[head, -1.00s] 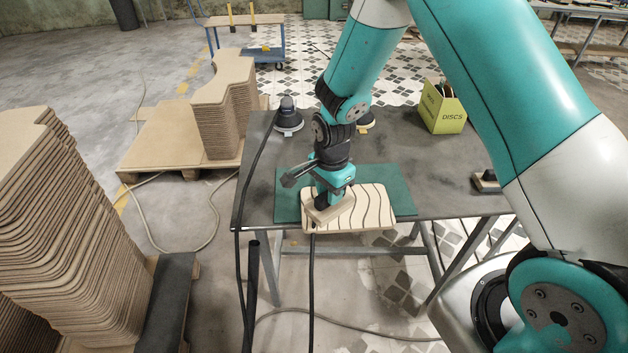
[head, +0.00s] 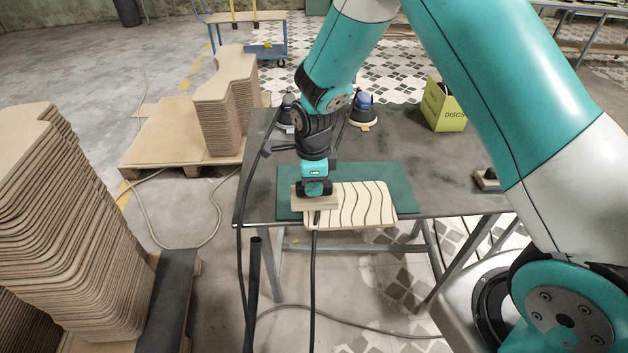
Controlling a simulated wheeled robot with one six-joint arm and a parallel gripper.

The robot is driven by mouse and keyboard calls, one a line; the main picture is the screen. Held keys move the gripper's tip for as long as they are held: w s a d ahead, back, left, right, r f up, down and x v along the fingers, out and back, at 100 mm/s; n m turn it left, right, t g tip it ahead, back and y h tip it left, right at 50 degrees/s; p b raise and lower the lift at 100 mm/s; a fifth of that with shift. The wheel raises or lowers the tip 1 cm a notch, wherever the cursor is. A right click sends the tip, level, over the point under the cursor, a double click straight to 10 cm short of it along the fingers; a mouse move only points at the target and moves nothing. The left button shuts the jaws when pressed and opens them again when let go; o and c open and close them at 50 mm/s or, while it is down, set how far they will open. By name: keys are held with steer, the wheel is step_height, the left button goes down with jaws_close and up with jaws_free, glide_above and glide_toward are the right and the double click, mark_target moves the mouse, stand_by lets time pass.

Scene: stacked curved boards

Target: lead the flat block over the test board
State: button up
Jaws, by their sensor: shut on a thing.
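The test board (head: 372,203) is pale wood with dark wavy lines. It lies on a green mat (head: 400,180) near the front edge of the dark table. My gripper (head: 315,188) points down over the board's left end and is shut on the flat block (head: 329,202). The block is a pale wooden slab, lying roughly level across the board's left end. It appears to rest on the board, but a small gap underneath cannot be ruled out. My gripper hides part of the block, and the block hides the board's left end.
Two sanders, one (head: 363,110) behind my wrist and one (head: 286,112) to its left, stand at the back of the table. A yellow-green discs box (head: 442,107) and a dark block (head: 487,180) are at the right. Stacked boards (head: 70,220) stand at left. The table's right half is mostly clear.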

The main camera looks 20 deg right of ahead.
step_height(320, 180, down, 7)
steer(key=b, duration=0.5)
steer(key=shift+f, duration=0.2)
steer(key=shift+f+b, duration=0.4)
steer(key=shift+f, duration=0.2)
steer(key=shift+d, duration=0.1)
steer(key=shift+s+d+r, duration=0.1)
steer(key=shift+s+d, duration=0.15)
steer(key=shift+d, duration=0.45)
steer(key=shift+s+d+r, duration=0.1)
steer(key=shift+s+d, duration=0.1)
steer(key=shift+d, duration=0.55)
steer(key=shift+s+d+f, duration=0.1)
steer(key=shift+s+d, duration=0.2)
steer(key=shift+d, duration=0.5)
steer(key=shift+s+d+f, duration=0.1)
steer(key=shift+s+d, duration=0.15)
steer(key=shift+d, duration=0.5)
steer(key=shift+s+d+p, duration=0.15)
steer(key=shift+s+d, duration=0.15)
steer(key=shift+d, duration=0.5)
steer(key=shift+s+d+p, duration=0.15)
steer(key=shift+s+d, duration=0.1)
steer(key=shift+d, duration=0.55)
